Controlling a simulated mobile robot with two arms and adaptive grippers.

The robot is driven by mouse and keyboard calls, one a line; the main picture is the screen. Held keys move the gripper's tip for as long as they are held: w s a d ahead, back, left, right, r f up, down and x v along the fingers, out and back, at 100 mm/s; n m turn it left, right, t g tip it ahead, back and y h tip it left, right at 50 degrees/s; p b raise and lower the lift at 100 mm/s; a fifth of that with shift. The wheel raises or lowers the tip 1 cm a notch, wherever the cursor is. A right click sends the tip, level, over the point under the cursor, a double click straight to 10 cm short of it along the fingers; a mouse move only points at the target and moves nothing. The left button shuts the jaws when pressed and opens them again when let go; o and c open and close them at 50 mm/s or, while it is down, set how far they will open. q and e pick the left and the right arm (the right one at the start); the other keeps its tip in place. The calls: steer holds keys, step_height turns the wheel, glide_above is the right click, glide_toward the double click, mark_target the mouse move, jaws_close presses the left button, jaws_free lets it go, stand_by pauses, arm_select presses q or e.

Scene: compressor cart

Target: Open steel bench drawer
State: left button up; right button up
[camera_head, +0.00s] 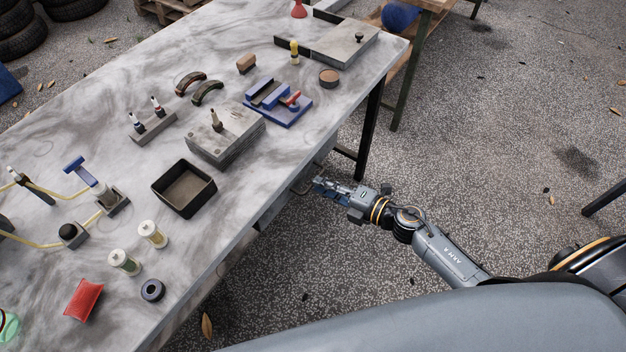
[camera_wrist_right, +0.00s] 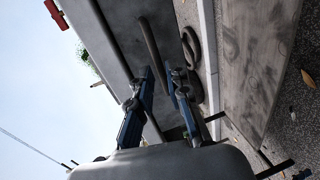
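The steel bench (camera_head: 225,255) runs diagonally across the head view, its long near edge facing me. The drawer front (camera_head: 272,208) sits under that edge and is mostly hidden by the top; how far it stands out cannot be told. A thin handle (camera_head: 300,186) shows at the edge beside my right gripper (camera_head: 322,187). In the right wrist view, tilted sideways, a dark handle bar (camera_wrist_right: 149,42) runs along a grey front panel (camera_wrist_right: 112,40). The blue-padded fingers of my right gripper (camera_wrist_right: 161,76) are apart, with the bar toward the gap between them; contact is unclear. My left gripper is out of view.
The benchtop holds a black tray (camera_head: 184,188), a stack of plates (camera_head: 225,135), a blue vise-like fixture (camera_head: 278,102) and a red pouch (camera_head: 83,299). A dark bench leg (camera_head: 370,130) stands beyond my right gripper.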

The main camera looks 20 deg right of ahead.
steer(key=shift+x, duration=1.8)
jaws_close()
steer(key=shift+s, duration=0.1)
